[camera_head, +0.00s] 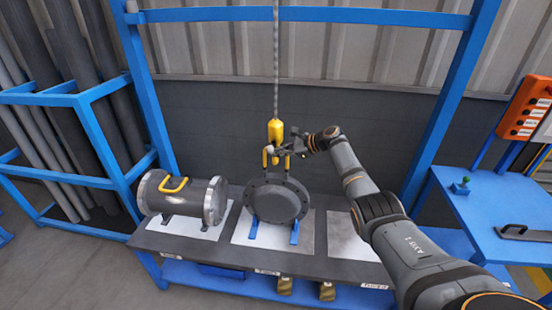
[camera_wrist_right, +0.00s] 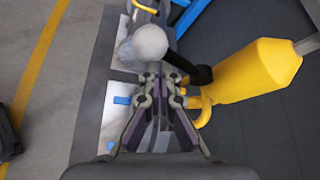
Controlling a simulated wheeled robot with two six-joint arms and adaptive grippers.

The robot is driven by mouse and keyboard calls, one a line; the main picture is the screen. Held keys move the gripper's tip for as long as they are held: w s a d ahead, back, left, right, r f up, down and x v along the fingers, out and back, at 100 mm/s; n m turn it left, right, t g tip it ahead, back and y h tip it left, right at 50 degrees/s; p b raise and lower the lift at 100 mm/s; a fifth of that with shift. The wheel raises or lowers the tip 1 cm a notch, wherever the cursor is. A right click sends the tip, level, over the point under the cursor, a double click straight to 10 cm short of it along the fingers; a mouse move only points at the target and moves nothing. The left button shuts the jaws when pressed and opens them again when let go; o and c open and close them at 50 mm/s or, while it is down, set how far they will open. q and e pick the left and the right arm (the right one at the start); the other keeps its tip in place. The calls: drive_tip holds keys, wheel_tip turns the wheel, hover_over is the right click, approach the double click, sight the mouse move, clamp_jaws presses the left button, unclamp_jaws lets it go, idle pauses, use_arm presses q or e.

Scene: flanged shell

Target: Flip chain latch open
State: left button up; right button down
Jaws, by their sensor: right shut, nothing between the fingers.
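A yellow hook block (camera_head: 276,131) hangs on a chain (camera_head: 276,60) above the dark flanged shell (camera_head: 276,203). The block also shows large at the right of the right wrist view (camera_wrist_right: 245,72). A black lever (camera_wrist_right: 187,66) sticks out beside it and ends in a pale ball knob (camera_wrist_right: 148,42); the knob shows small in the head view (camera_head: 269,149). My right gripper (camera_head: 284,152) is at the lower part of the block. In the wrist view its fingers (camera_wrist_right: 160,88) are shut and empty, just below the knob; I cannot tell whether they touch it. My left gripper is not in view.
The shell stands on blue supports on a dark bench (camera_head: 190,246). A grey flanged cylinder (camera_head: 190,198) with a yellow handle lies to its left. Blue frame posts (camera_head: 145,85) flank the bench. A blue table (camera_head: 495,220) stands at the right.

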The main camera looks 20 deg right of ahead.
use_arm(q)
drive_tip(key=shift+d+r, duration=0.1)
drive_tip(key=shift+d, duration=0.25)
use_arm(e)
drive_tip(key=shift+w+d+r, duration=0.15)
drive_tip(key=shift+d+r, duration=0.05)
drive_tip(key=shift+r, duration=0.2)
